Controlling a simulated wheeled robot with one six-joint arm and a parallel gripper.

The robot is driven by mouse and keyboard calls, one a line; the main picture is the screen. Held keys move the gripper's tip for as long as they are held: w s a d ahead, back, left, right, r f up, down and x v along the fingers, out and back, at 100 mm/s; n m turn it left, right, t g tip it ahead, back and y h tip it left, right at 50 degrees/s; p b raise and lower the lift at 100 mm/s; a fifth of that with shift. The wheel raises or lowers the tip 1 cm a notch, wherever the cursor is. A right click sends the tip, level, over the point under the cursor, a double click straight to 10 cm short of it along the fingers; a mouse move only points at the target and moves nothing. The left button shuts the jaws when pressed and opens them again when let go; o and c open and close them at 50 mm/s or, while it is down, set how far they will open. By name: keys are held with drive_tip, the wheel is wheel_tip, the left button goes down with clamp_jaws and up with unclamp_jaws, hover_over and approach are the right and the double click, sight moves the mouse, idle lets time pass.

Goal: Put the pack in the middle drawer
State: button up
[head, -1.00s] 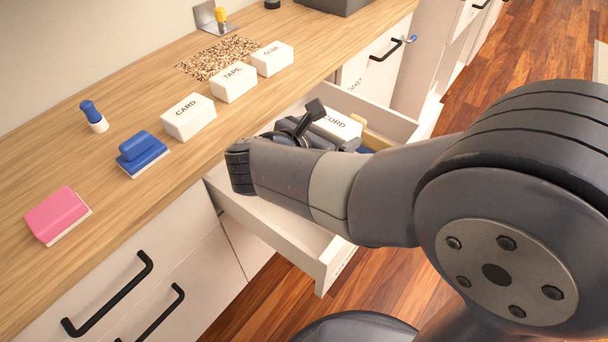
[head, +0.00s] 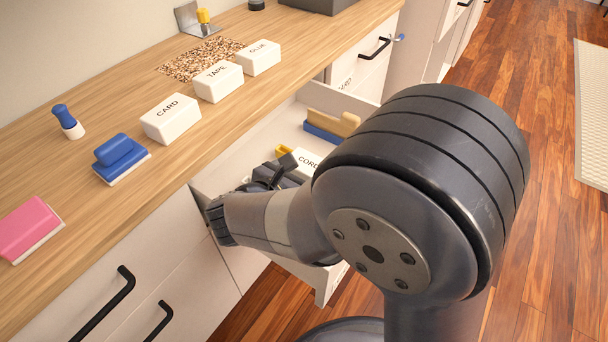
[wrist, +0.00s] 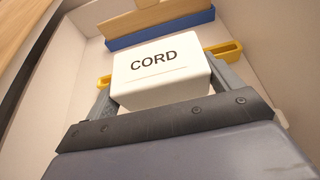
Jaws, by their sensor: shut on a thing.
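The white pack marked CORD (head: 307,161) is held by my gripper over or inside the open drawer (head: 318,97). In the wrist view the pack (wrist: 160,80) sits between the two grey fingers of my gripper (wrist: 166,85), one at each side. Its label is upright and readable. Drawer walls and the pale floor surround it there. I cannot tell whether its underside touches the drawer floor. In the head view my arm hides part of the pack and much of the drawer.
A tan-and-blue brush (head: 332,125) lies at the drawer's far end. A yellow item (wrist: 222,49) lies partly hidden behind the pack. On the counter stand packs marked CARD (head: 171,119), TAPE (head: 218,82) and GLUE (head: 258,58), a blue eraser (head: 120,158) and a pink block (head: 28,229).

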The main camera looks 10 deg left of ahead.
drive_tip(key=shift+f+b, duration=0.35)
drive_tip(key=shift+b, duration=0.05)
drive_tip(key=shift+f+b, duration=0.3)
drive_tip(key=shift+b, duration=0.1)
drive_tip(key=o, duration=0.9)
drive_tip(key=shift+c, duration=0.2)
drive_tip(key=shift+r, duration=0.15)
drive_tip(key=shift+r+p, duration=0.6)
drive_tip(key=shift+p, duration=0.35)
drive_tip(key=p+v, duration=0.2)
drive_tip(key=v, duration=1)
drive_tip(key=shift+f, duration=0.15)
